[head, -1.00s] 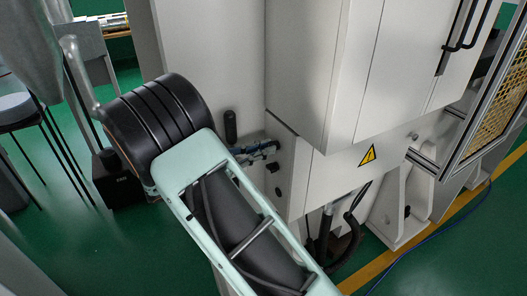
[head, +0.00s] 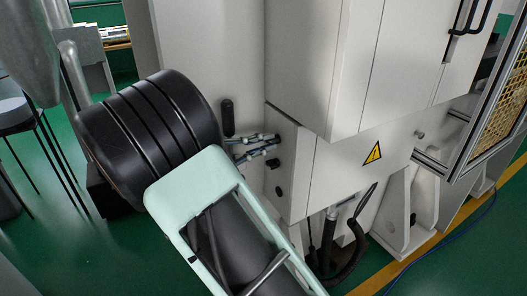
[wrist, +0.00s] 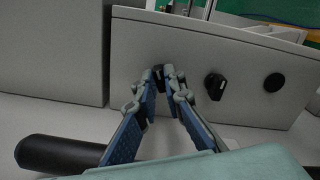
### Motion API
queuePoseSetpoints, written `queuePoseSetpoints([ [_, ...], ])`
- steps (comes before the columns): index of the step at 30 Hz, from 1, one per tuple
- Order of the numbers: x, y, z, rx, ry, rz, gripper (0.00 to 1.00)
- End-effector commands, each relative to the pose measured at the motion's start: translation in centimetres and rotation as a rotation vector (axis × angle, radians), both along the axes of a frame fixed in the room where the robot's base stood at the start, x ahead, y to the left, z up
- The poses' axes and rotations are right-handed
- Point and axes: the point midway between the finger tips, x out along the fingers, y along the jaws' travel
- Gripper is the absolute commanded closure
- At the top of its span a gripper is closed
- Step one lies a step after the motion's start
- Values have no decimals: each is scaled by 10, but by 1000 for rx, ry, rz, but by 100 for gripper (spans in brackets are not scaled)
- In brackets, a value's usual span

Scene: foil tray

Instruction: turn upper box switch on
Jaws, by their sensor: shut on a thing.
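The box (head: 302,172) is a light grey housing under the tall cabinet. In the wrist view its side panel (wrist: 240,58) bears a row of black controls. The upper switch (wrist: 158,76), a small black knob, sits between my fingertips and is partly hidden by them. My gripper (wrist: 162,78) is shut on it, its two blue-grey fingers converging at the panel. In the head view my gripper (head: 275,144) reaches the box's left face near its top; the upper switch is hidden there. Its turned position cannot be told.
A second black knob (wrist: 215,86) and a round black button (wrist: 274,82) are close beside my fingers. A black handle (head: 228,118) stands out from the grey wall near my gripper. A warning triangle (head: 372,153) marks the box front; cables hang below.

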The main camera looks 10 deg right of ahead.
Motion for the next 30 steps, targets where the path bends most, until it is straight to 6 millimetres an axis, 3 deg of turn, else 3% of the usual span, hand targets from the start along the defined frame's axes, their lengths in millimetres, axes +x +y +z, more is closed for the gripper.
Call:
queuePoseSetpoints([
  [15, 0, 1, -4, 114, -347, 0, 100],
  [30, 0, 1, -2, 140, -427, 0, 100],
])
